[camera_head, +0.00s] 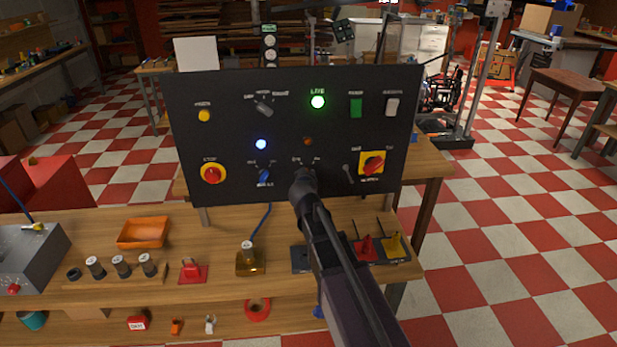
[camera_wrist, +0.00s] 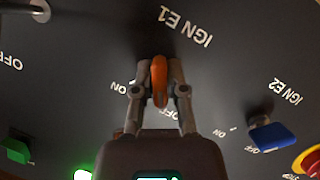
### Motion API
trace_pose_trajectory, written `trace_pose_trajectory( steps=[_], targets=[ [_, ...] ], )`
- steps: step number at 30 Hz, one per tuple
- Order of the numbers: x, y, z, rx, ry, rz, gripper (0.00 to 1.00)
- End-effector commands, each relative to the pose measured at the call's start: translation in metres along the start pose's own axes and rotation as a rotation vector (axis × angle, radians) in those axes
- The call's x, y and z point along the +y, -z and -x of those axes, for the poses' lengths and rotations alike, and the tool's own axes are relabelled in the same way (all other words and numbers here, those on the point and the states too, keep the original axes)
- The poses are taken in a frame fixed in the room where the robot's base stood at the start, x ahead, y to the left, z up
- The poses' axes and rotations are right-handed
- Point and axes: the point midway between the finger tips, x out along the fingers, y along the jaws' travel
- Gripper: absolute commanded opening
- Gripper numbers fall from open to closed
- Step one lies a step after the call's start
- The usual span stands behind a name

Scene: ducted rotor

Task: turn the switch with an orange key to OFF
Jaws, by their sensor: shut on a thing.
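The orange key (camera_wrist: 159,80) sits in its switch on the black control panel (camera_head: 230,120), beside the label IGN E1. My gripper (camera_wrist: 160,92) is shut on the key, with one finger on each side; it also shows in the head view (camera_head: 302,185) at the lower middle of the panel. My gripper hides the key in the head view.
A blue key switch (camera_wrist: 268,136), labelled IGN E2, and a red stop button (camera_head: 212,173) are close by. A toggle lever (camera_head: 347,174) and red-yellow rotary switch (camera_head: 372,163) stand right of my gripper. The green LIVE lamp (camera_head: 317,101) is lit above.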

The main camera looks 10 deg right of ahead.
Motion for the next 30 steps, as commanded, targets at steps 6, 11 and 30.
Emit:
trace_pose_trajectory(
  steps=[6,11,30],
  targets=[
    [-0.0005,-0.0023,0.0007,-0.006,-0.047,0.112,0.00],
    [0.0001,-0.0018,0.0009,-0.006,-0.064,0.155,0.00],
    [0.0008,-0.0010,0.0008,-0.005,-0.070,0.169,0.51]
  ],
)
